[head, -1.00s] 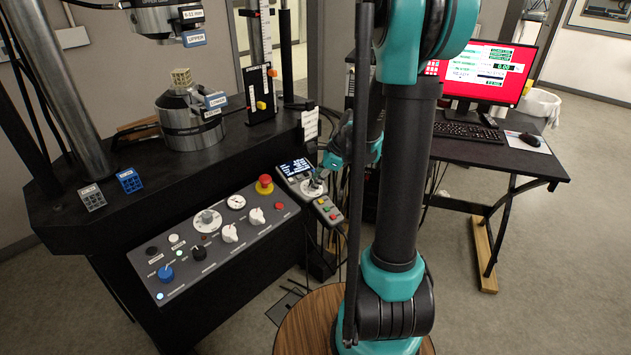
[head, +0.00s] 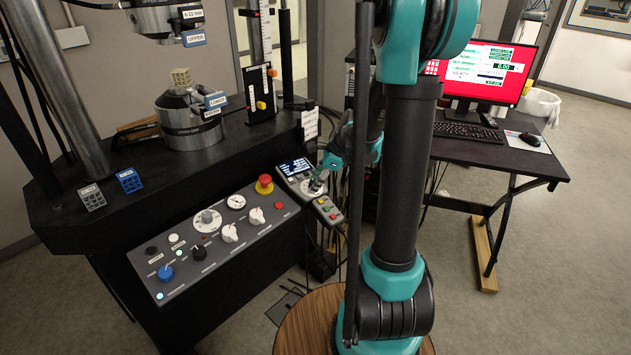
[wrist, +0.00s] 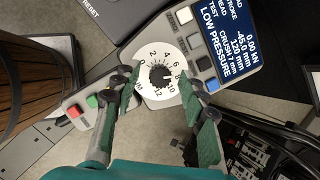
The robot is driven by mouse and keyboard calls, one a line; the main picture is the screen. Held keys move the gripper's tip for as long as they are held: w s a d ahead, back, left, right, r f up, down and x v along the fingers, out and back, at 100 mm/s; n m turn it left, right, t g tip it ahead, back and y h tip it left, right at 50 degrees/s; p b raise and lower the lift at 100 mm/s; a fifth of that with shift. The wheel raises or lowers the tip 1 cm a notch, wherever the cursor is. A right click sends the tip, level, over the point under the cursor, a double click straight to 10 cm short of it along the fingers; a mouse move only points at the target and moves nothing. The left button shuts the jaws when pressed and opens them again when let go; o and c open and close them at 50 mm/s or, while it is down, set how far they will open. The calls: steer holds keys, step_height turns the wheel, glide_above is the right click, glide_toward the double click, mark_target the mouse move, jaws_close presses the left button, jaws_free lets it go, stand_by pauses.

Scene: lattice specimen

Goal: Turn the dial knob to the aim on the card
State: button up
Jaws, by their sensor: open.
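The dial knob (wrist: 161,77) is a dark, ridged knob at the centre of a white dial with numbers around it, in the wrist view. The dial is on a grey handset (head: 328,209), which the head view shows at the machine's right corner. My gripper (wrist: 160,88) is open, with one green-padded finger on each side of the dial. The knob lies between the fingertips with a gap on both sides. The knob's exact pointer reading is too small to tell. A white card (head: 310,123) hangs above the handset; its text is unreadable.
A control panel (head: 215,240) with other knobs and a red stop button (head: 264,184) is to the left.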

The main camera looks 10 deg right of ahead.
steer(key=v, duration=1.2)
steer(key=s+f+n+h, duration=0.2)
steer(key=s+f+n, duration=0.4)
steer(key=s+n, duration=0.3)
steer(key=s+a+f+n+t+h, duration=0.1)
steer(key=s+f+n+h, duration=0.1)
steer(key=s+f+n, duration=0.4)
steer(key=s+n, duration=0.3)
steer(key=n, duration=0.2)
steer(key=shift+s+n+h, duration=0.3)
steer(key=shift+s, duration=0.05)
steer(key=shift+o, duration=0.2)
steer(key=shift+a+r, duration=0.1)
steer(key=shift+a, duration=0.05)
stand_by(0.4)
